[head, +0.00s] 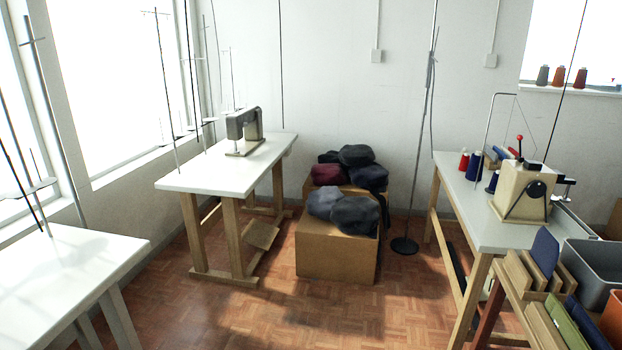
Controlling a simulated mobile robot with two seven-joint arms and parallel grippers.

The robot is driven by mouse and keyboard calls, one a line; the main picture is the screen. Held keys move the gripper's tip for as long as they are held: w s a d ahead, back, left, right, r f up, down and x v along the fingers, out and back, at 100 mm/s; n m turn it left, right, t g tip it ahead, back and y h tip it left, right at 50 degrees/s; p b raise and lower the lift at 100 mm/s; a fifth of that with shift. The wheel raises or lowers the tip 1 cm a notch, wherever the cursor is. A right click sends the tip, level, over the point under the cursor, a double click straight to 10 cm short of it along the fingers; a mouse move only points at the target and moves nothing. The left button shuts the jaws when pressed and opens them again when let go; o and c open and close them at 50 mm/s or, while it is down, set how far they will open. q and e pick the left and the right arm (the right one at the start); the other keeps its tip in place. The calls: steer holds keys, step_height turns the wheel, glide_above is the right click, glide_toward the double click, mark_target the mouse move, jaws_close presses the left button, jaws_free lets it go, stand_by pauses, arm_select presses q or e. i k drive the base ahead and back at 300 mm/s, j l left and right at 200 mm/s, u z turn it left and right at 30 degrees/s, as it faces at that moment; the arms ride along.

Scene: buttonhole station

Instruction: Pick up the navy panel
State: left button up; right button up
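A navy panel (544,252) stands tilted in a wooden slotted rack (518,273) at the lower right of the head view. Its lower part is hidden by the rack's slats. I cannot tell which blue panel is meant. Neither of my grippers is in view.
A white-topped table (470,215) carries a beige machine (522,193) and thread cones. Boxes with dark caps (337,250) stand mid-floor at the back. A white table (70,280) is at left. The middle floor is clear.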

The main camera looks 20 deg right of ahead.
mark_target(546, 250)
steer(key=i+l+z, duration=0.1)
steer(key=i+z, duration=0.65)
steer(key=i+j+z, duration=0.15)
steer(key=i+z, duration=0.25)
steer(key=i+l+z, duration=0.15)
steer(key=i+z, duration=0.8)
steer(key=u, duration=8.7)
